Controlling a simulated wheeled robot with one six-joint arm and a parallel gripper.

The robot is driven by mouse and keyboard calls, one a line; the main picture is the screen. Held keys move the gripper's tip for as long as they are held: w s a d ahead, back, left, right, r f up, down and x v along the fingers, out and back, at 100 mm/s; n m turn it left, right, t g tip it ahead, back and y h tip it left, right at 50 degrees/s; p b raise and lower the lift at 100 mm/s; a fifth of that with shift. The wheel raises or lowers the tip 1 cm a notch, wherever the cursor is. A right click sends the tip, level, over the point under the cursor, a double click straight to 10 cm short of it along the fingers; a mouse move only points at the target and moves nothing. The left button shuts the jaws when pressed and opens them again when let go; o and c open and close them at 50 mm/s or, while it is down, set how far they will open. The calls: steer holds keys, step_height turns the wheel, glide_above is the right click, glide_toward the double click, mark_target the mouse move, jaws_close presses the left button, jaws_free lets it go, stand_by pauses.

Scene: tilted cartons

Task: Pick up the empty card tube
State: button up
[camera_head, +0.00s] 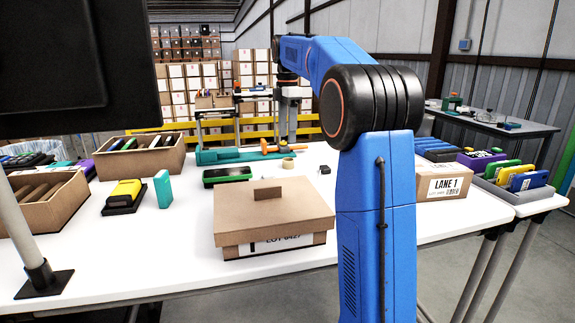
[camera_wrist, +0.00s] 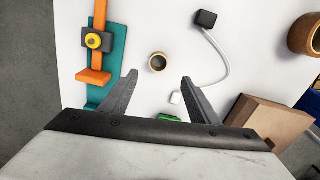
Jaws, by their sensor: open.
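A short tan card tube (camera_head: 288,164) stands on the white table near the teal fixture. In the wrist view the tube (camera_wrist: 157,62) shows from above as a small ring with a dark hollow. My gripper (camera_wrist: 160,78) is open and empty, with one finger on each side of the tube in the picture. It hangs above the table, and the tube appears beyond the fingertips, apart from them. In the head view my arm reaches over the table, and its gripper end is small and hard to make out.
A teal fixture (camera_wrist: 105,65) with an orange part lies left of the tube. A black block (camera_wrist: 206,18) with a white cable lies to the right, near a larger brown cylinder (camera_wrist: 306,35). A lidded carton (camera_head: 272,213) stands nearer. My arm hides part of the table.

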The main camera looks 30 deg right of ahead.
mark_target(288, 164)
steer(key=f, duration=1)
steer(key=shift+w+d, duration=0.15)
steer(key=shift+d, duration=0.1)
steer(key=shift+c, duration=0.2)
steer(key=c, duration=1.1)
